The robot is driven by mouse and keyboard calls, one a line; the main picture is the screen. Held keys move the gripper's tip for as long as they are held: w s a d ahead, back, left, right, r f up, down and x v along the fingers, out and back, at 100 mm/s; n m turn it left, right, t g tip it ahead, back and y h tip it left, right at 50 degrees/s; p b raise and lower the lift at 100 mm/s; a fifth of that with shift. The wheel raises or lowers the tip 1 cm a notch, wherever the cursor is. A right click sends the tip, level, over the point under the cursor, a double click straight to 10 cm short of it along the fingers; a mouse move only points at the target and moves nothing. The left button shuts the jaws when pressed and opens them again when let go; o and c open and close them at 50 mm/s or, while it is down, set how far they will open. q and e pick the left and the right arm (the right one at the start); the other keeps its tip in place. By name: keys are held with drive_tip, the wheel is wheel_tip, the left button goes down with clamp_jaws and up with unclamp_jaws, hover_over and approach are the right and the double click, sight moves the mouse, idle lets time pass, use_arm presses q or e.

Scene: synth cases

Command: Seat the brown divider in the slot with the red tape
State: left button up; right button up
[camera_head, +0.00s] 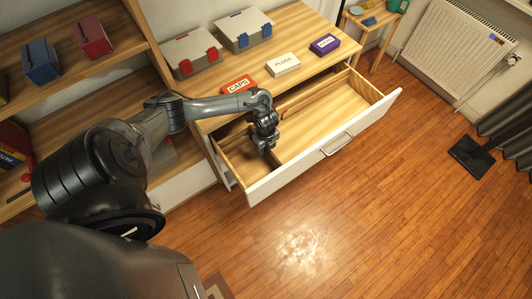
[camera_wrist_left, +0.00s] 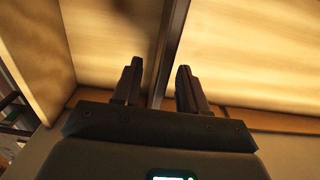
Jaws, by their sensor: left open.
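The brown divider (camera_wrist_left: 173,38) is a thin dark upright strip in the left wrist view, running between my left fingers across a pale wooden floor. My left gripper (camera_wrist_left: 157,82) is open, with one finger on each side of the strip; I cannot tell whether either finger touches it. In the head view my left gripper (camera_head: 265,146) is down inside the left part of the open drawer (camera_head: 335,150) and hides most of the divider there. My right gripper is not in view.
The drawer's right part is empty, and its white front has a metal handle. On the top above stand a red CAPS box (camera_head: 238,84), a white PLUGS box (camera_head: 283,64), a purple box (camera_head: 325,44) and two grey cases (camera_head: 191,52). Shelves with boxes stand left.

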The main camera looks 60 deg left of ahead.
use_arm(q)
drive_tip(key=shift+f, duration=1.2)
drive_tip(key=shift+c, duration=0.3)
clamp_jaws()
drive_tip(key=shift+r, duration=0.2)
